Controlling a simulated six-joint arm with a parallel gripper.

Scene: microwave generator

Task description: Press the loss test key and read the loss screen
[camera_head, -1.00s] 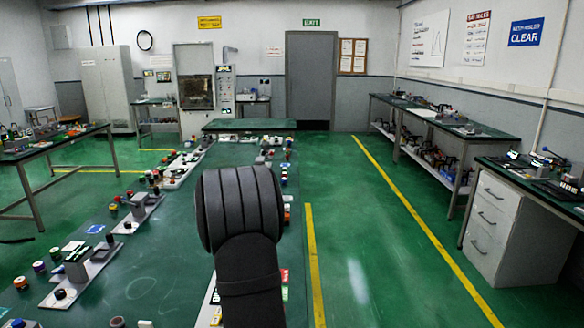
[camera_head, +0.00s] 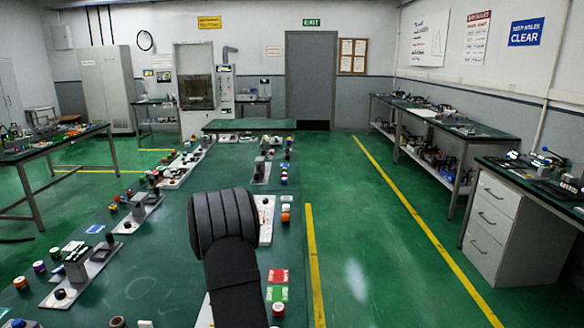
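A dark ribbed arm part of mine (camera_head: 224,222) stands in the lower middle of the head view and covers part of the long green bench (camera_head: 150,275). My gripper and its fingertips do not show. I cannot pick out the loss test key or the loss screen; the devices on the bench are too small to read. A grey plate with fittings (camera_head: 266,218) lies just right of my arm.
Several plates with knobs and blocks, such as one at the left (camera_head: 80,272), line the bench. Round coloured pieces (camera_head: 286,213) stand along its right edge. Side tables (camera_head: 450,125) stand at the right. The floor right of the bench is clear.

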